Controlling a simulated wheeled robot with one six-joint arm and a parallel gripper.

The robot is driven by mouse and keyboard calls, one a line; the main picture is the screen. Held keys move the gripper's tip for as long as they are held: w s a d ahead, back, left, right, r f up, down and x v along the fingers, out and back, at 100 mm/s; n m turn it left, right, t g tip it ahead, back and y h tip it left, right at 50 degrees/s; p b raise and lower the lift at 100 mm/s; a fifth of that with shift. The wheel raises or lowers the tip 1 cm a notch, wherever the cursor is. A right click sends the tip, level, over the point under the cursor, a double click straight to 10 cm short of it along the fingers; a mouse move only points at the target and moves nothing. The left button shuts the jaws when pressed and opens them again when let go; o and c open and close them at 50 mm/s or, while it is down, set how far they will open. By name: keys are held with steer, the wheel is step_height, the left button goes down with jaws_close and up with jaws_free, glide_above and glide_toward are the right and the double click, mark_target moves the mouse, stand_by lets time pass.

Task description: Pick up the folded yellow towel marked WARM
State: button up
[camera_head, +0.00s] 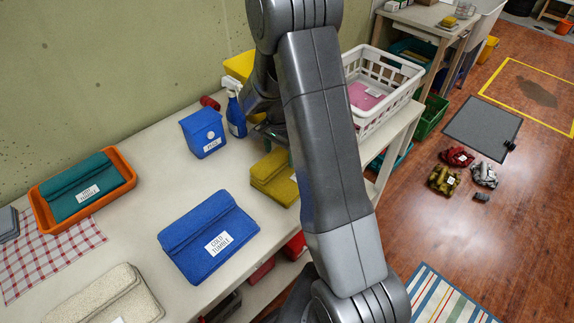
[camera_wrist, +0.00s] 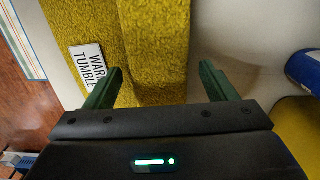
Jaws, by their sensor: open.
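The folded yellow towel (camera_head: 268,182) lies on the white table in the head view, partly hidden by my arm. In the wrist view the towel (camera_wrist: 160,35) fills the upper middle, with its white WARM TUMBLE label (camera_wrist: 88,65) at the left. My gripper (camera_wrist: 161,74) is open. Its green fingers stand either side of a thick fold of the towel, the left one over the towel near the label, the right one beside its edge. I cannot tell how far above the table the tips are. In the head view my arm hides most of the gripper.
A blue COLD TUMBLE towel (camera_head: 208,236) lies in front on the table. A blue pouch (camera_head: 203,133) and a blue spray bottle (camera_head: 235,117) stand behind left. A white basket (camera_head: 385,84) is at the right end. An orange tray (camera_head: 42,212) holds a green towel (camera_head: 82,187).

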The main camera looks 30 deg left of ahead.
steer(key=shift+f, duration=0.3)
steer(key=c, duration=1.2)
steer(key=shift+r, duration=0.15)
